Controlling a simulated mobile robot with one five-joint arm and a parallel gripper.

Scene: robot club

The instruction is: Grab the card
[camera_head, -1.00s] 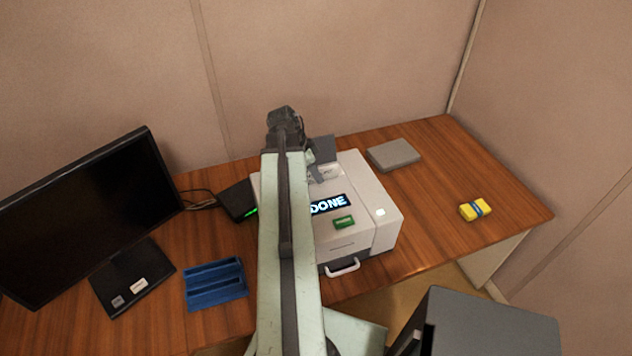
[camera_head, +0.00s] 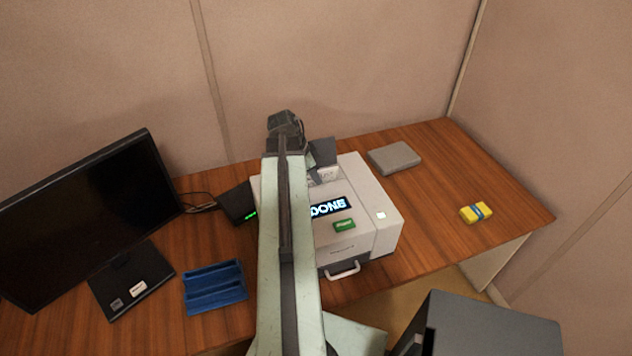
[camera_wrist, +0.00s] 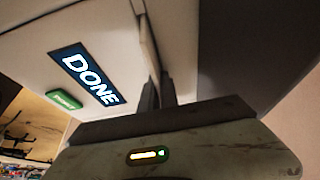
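A white machine (camera_head: 365,195) with a lit DONE display (camera_head: 328,208) and a green button (camera_head: 344,226) stands on the desk. I cannot clearly make out the card. A thin pale edge (camera_wrist: 148,40) runs down to my fingertips in the wrist view; it may be the card or part of the machine. My gripper (camera_wrist: 160,92) has its two dark fingers close together by this edge, beside the display. In the head view my gripper is over the machine's back left, its fingertips hidden. Whether the fingers touch or hold anything is unclear.
A dark grey panel (camera_head: 322,153) stands up at the machine's back. A monitor (camera_head: 85,215) and a blue slotted holder (camera_head: 216,291) are to the left. A grey box (camera_head: 394,157) and a yellow block (camera_head: 476,212) lie right. The desk's right part is mostly clear.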

